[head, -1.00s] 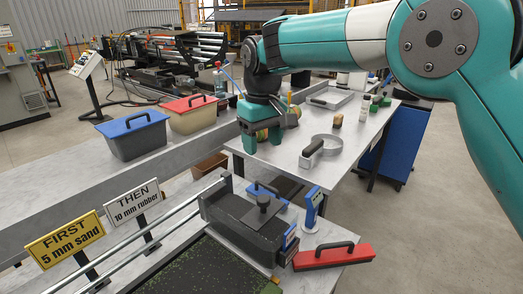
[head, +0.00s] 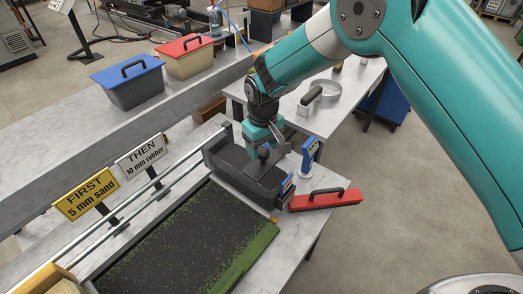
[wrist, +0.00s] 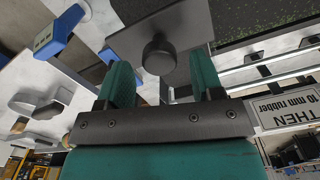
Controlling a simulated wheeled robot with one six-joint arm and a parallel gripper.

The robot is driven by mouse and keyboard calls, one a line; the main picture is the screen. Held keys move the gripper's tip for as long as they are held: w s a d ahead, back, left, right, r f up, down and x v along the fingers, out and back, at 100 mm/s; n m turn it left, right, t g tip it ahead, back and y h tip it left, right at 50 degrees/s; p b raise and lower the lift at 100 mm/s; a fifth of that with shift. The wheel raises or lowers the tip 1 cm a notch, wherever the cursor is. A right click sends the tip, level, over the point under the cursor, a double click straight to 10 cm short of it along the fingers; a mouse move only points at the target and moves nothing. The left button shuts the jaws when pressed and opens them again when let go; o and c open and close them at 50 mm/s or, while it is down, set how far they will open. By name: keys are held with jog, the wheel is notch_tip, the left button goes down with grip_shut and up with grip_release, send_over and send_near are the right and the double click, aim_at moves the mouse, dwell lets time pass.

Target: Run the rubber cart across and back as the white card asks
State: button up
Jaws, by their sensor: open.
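The rubber cart (head: 246,178) is a dark box with a black knob (head: 263,154) on top, at the far right end of the rails. My gripper (head: 262,143) is open and points down at the knob. In the wrist view the knob (wrist: 158,48) lies between the lines of the two green fingers, not gripped; I cannot tell how far down the fingers reach. The white card (head: 142,158) reads "THEN 10 mm rubber". The yellow card (head: 86,193) reads "FIRST 5 mm sand". The turf (head: 185,240) is dark with green specks and a greener right edge.
Two rails (head: 165,180) run along the turf's left side. A tan-filled box (head: 50,281) is at the near left end. A blue gauge (head: 309,153) and a red block with a black handle (head: 325,199) stand close right of the cart. Blue-lidded (head: 130,84) and red-lidded (head: 189,56) bins stand behind.

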aim_at(262, 151)
jog(key=shift+f+p, duration=0.4)
jog(key=shift+f, duration=1.55)
grip_shut()
jog(key=shift+a, duration=0.15)
